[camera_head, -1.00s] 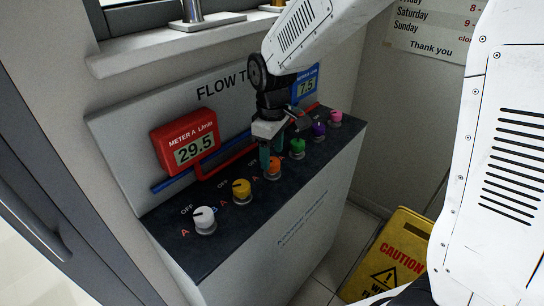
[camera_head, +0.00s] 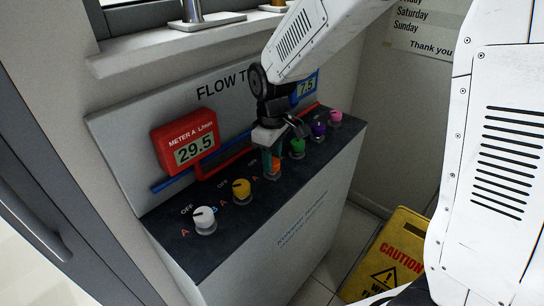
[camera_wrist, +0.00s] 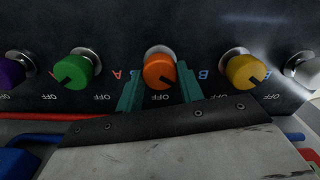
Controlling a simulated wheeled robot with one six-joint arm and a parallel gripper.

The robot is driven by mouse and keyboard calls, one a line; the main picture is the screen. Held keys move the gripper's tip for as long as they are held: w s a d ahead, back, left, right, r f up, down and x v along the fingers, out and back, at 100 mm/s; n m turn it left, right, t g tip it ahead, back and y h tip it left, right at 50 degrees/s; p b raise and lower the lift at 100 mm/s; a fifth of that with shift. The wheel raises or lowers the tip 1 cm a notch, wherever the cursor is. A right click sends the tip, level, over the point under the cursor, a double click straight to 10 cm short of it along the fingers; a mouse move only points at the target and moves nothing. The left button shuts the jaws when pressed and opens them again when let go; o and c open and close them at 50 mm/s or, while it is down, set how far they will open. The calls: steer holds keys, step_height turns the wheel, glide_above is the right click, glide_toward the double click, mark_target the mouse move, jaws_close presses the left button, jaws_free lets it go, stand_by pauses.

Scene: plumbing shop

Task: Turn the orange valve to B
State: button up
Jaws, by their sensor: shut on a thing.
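The orange valve (camera_wrist: 159,72) is a round knob on the dark panel top (camera_head: 222,222), in the middle of the row. In the head view the orange valve (camera_head: 276,166) is partly hidden behind my gripper. My gripper (camera_wrist: 160,84) has one green finger on each side of the knob and is shut on it; it also shows from above in the head view (camera_head: 270,160). The knob's dark mark points roughly toward its OFF label in the wrist view. Small A and B letters stand beside the knobs.
A yellow knob (camera_head: 241,189) and a green knob (camera_head: 297,146) flank the orange one. White (camera_head: 203,217), purple (camera_head: 318,129) and pink (camera_head: 335,116) knobs stand farther along. The red meter A (camera_head: 186,143) reads 29.5; the blue meter (camera_head: 307,88) reads 7.5. A caution sign (camera_head: 388,258) stands on the floor.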

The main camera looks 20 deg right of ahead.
steer(key=m, duration=1.1)
steer(key=shift+m, duration=0.3)
steer(key=m, duration=1.1)
steer(key=shift+m, duration=0.4)
steer(key=o, duration=1)
